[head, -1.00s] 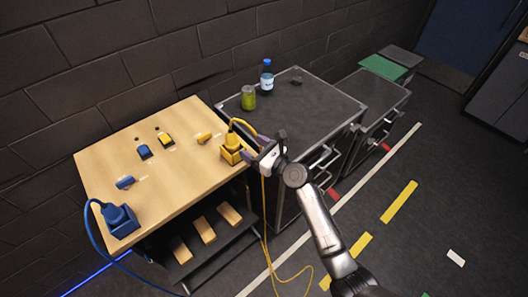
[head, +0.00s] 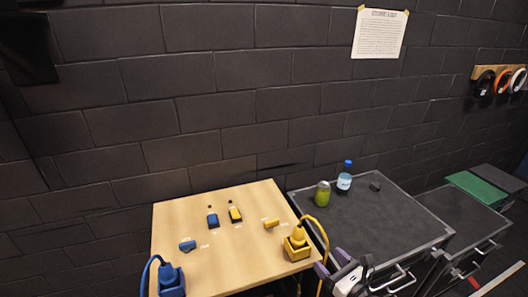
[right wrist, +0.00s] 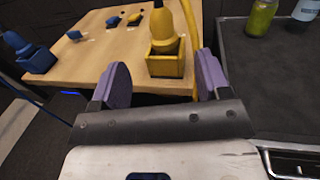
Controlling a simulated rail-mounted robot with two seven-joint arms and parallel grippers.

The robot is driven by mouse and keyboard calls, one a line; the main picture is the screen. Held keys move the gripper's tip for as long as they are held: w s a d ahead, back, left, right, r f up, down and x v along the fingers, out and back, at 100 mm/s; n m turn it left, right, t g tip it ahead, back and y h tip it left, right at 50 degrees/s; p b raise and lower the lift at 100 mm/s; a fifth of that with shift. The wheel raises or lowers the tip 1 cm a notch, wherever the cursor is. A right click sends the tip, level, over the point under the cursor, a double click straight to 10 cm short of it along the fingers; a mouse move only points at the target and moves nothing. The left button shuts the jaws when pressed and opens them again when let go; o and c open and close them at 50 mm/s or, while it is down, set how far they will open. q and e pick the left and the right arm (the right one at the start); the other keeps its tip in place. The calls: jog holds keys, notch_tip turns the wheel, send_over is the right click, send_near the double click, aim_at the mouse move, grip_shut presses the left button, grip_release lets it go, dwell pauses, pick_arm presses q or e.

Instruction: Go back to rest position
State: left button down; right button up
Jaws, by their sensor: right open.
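My right gripper (head: 335,267) is at the lower middle right of the head view, at the front right corner of the wooden table (head: 215,262). In the right wrist view its two purple fingers (right wrist: 160,82) are apart with nothing held between them. The yellow plug in its yellow socket box (head: 297,245) stands just beyond the fingers, apart from them; it also shows in the right wrist view (right wrist: 167,60). The blue plug and box (head: 171,279) sit at the table's front left. My left gripper is not in view.
Blue and yellow buttons (head: 212,220) and small blue (head: 187,245) and yellow (head: 271,223) pieces lie on the table. A dark cabinet (head: 385,225) on the right carries a green jar (head: 322,194) and a blue-capped bottle (head: 344,178). The yellow cable hangs close to my right gripper.

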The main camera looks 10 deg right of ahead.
jog(key=s+a+f+n+g+h, duration=0.15)
jog(key=s+f+n+g, duration=0.3)
jog(key=s+n, duration=0.7)
jog(key=s+a+f+n+g+h, duration=0.1)
jog(key=s+f+n+g+h, duration=0.3)
jog(key=s+n, duration=0.8)
jog(key=s+a+f+n+g+h, duration=0.15)
jog(key=s+f+n+g, duration=0.35)
jog(key=s+n, duration=0.65)
notch_tip(320, 180, up, 23)
jog(key=s+m+p, duration=0.1)
jog(key=s+p, duration=0.1)
jog(key=p, duration=2.1)
jog(key=shift+s+a+r+y+p, duration=0.15)
jog(key=shift+s+a+y+p, duration=0.05)
jog(key=shift+y+p, duration=0.2)
